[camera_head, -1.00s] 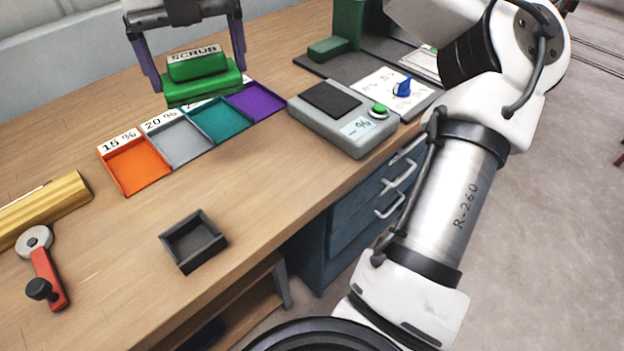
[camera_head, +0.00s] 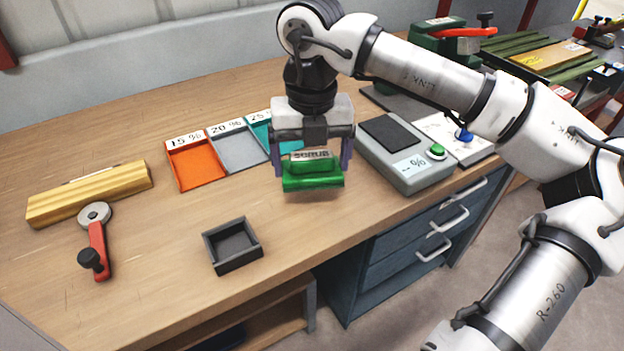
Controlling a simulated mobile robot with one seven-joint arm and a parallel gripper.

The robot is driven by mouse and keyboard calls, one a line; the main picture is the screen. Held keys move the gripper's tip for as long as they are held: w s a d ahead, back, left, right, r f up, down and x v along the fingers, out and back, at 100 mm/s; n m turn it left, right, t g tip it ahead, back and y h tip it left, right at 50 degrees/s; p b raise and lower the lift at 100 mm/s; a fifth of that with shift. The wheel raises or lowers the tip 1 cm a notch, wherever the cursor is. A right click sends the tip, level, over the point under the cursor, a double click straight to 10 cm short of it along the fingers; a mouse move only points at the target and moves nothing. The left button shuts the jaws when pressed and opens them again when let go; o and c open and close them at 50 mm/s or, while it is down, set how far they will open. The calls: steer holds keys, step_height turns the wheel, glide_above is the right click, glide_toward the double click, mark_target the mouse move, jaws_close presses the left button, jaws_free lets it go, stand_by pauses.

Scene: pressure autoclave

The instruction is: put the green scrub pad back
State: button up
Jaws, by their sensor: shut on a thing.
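The green scrub pad (camera_head: 312,180), with a "SCRUB" label on its grip block, is held between the two fingers of my gripper (camera_head: 313,160). The gripper is shut on the block and points down. The pad appears to hang above the bench, in front of the teal tray and left of the grey meter. A small empty dark square holder (camera_head: 232,246) stands near the bench's front edge, to the lower left of the pad.
The orange tray (camera_head: 196,167), grey tray (camera_head: 238,152) and partly hidden teal tray (camera_head: 262,127) stand behind. The grey meter (camera_head: 404,152) is to the right. A yellow wooden block (camera_head: 90,194) and a red-handled tool (camera_head: 97,245) lie left. Bench around the dark holder is clear.

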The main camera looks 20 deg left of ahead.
mark_target(312, 199)
steer(key=shift+f, duration=2.7)
steer(key=shift+f, duration=0.2)
steer(key=o, duration=0.8)
steer(key=shift+r, duration=0.2)
step_height(312, 199, up, 12)
steer(key=shift+r, duration=0.1)
